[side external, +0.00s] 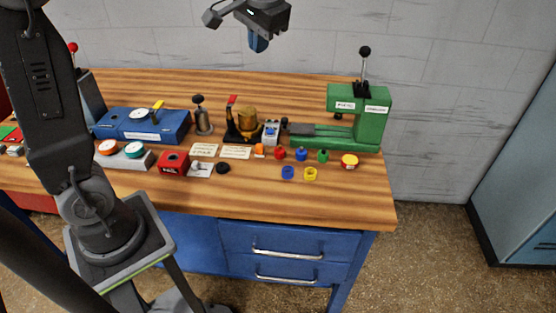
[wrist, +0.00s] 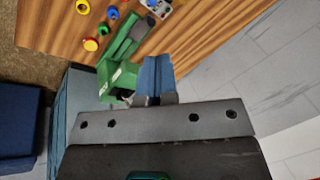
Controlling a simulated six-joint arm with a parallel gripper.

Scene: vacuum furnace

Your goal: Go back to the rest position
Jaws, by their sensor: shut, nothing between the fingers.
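My gripper (side external: 258,43) hangs high above the back of the wooden workbench (side external: 240,198), in front of the grey block wall. Its blue fingers are closed together with nothing between them. In the wrist view the shut fingers (wrist: 152,78) show at the centre, with the bench far below. The gripper is apart from everything on the bench. No marker for a rest position shows in either view.
A green press (side external: 372,115) with a tall black-knobbed lever stands at the bench's right end. Several small coloured parts, a brass-coloured cup (side external: 248,122), a blue device (side external: 150,124) and a red block (side external: 173,163) stand on the bench. The air around my gripper is clear.

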